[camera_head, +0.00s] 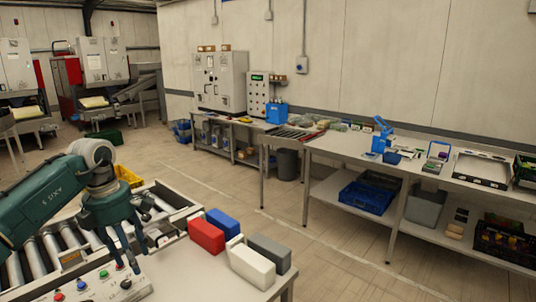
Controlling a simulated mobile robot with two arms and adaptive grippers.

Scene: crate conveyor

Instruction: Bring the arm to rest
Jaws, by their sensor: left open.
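My left arm comes in from the left over the conveyor. My left gripper (128,250) points down, open and empty, above the near end of the roller conveyor (50,240) and close to a button panel (95,283). To its right, on the table end, stand a red box (206,236), a blue box (223,225), a white box (252,264) and a grey box (270,252). The gripper is apart from these boxes. My right gripper is not in view.
A yellow crate (130,176) is behind the arm. A long workbench (330,151) with tools and trays runs along the back wall, with blue crates (366,198) on its lower shelf. The floor (240,195) between table and bench is clear.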

